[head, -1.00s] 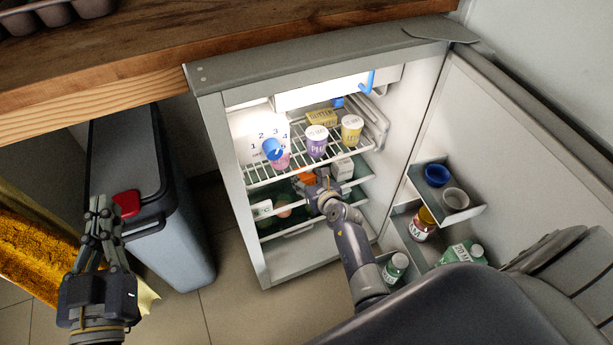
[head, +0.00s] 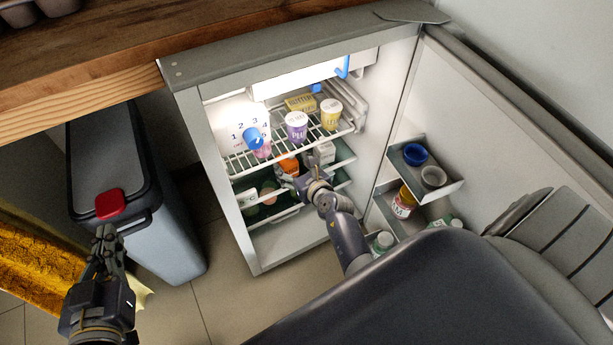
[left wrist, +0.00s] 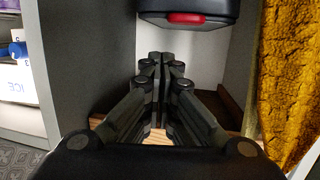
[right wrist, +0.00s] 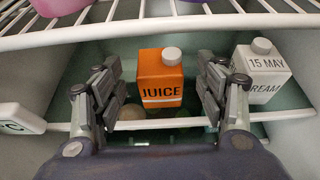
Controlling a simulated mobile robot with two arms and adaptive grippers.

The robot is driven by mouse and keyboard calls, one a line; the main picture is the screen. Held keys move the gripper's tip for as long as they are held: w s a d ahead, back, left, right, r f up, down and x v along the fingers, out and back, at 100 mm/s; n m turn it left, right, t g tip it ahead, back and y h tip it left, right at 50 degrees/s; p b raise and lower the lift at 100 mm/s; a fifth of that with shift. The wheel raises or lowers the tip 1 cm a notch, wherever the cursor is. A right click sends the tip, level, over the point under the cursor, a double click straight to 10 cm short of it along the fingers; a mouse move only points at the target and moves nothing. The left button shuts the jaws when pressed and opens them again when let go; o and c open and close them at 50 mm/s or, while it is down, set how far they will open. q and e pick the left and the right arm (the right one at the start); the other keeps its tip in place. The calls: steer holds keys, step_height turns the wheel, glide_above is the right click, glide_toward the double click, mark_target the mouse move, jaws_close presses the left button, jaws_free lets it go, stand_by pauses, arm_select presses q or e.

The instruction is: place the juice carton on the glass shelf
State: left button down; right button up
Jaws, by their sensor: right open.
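The orange juice carton (right wrist: 161,78) with a grey cap stands upright on the glass shelf (right wrist: 220,121), behind its white front edge. It also shows in the head view (head: 289,164), partly hidden by my right gripper. My right gripper (right wrist: 161,82) is open, with one finger on each side of the carton and a visible gap on both sides. In the head view my right arm reaches into the fridge toward the carton. My left gripper (left wrist: 162,62) is empty, its fingers together, away from the fridge and near the bin.
A white cream carton (right wrist: 262,75) stands right of the juice carton, close to the right finger. A wire rack (right wrist: 200,22) with tubs lies just above. The open fridge door (head: 470,130) is to the right. The grey bin (head: 140,190) stands left.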

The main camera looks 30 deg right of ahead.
steer(key=p+v, duration=0.3)
steer(key=v, duration=0.6)
steer(key=s+d+r+m+t+h, duration=0.15)
steer(key=d+r+m+h, duration=0.25)
steer(key=r+m, duration=0.55)
steer(key=s+d+r+m+h, duration=0.2)
steer(key=d+r+m+h, duration=0.35)
steer(key=m, duration=0.75)
arm_select(q)
steer(key=s+a+f+g+y, duration=0.2)
steer(key=s+a+f+g, duration=0.2)
steer(key=s+f+g, duration=0.4)
step_height(320, 180, down, 4)
steer(key=shift+s+a+r+y, duration=0.15)
steer(key=shift+s+r+y, duration=0.15)
steer(key=shift+s, duration=0.9)
arm_select(e)
steer(key=s+a+f+m+g+y, duration=0.3)
steer(key=s+a+m+g+y, duration=0.1)
steer(key=a, duration=0.5)
steer(key=s+a+f+m+g+y, duration=0.3)
steer(key=s+a+m+y, duration=0.3)
steer(key=a, duration=0.4)
steer(key=s+g+y, duration=0.1)
steer(key=s, duration=0.1)
steer(key=shift+s+a+f+m, duration=0.2)
steer(key=shift+s+f+m, duration=0.05)
steer(key=shift+s+m, duration=0.1)
